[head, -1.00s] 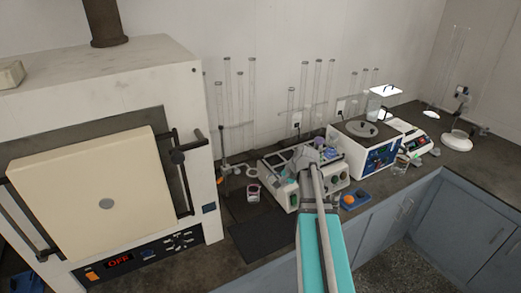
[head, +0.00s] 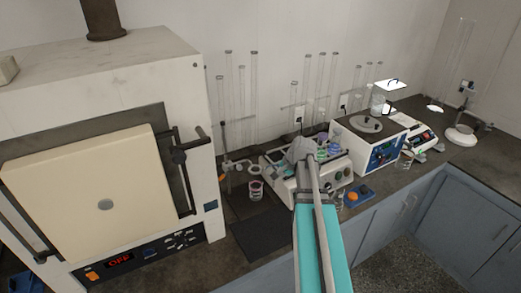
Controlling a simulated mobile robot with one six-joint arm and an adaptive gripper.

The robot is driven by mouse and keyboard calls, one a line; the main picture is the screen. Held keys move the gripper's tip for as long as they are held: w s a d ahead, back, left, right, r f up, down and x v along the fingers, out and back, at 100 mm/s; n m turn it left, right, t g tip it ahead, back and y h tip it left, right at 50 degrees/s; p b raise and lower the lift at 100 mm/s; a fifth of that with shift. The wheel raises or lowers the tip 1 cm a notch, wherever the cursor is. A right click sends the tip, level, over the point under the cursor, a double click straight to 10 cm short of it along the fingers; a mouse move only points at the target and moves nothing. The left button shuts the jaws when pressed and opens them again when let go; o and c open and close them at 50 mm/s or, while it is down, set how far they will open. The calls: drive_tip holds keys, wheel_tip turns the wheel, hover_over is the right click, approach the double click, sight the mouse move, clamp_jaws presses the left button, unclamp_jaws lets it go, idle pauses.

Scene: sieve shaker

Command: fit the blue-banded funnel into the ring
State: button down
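My gripper (head: 299,150) is over the white rack-like unit with round openings in the middle of the bench. My own arm hides most of its fingers, so I cannot tell whether it is open or holds anything. Small bluish-purple pieces (head: 333,148) show on that unit just right of my gripper. They are too small to tell whether one is the blue-banded funnel. A thin stand with a small ring-like clamp (head: 240,165) is left of the unit, beside the oven. My gripper is to the right of the clamp and apart from it.
A large white oven (head: 110,150) fills the left, its display reading OFF. A small jar (head: 256,190) stands below the clamp, near a dark mat (head: 262,235). A blue tray (head: 366,190) with an orange ball is on the right. Tall glass tubes line the wall.

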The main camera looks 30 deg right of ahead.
drive_tip(key=p, duration=0.5)
approach(260, 167)
wheel_tip(260, 167, up, 3)
drive_tip(key=a, duration=0.3)
drive_tip(key=shift+w, duration=0.7)
drive_tip(key=shift+f, duration=0.15)
drive_tip(key=shift+f+b, duration=1.8)
drive_tip(key=shift+b, duration=0.05)
drive_tip(key=shift+f+b, duration=2.85)
drive_tip(key=shift+f, duration=0.05)
idle(0.9)
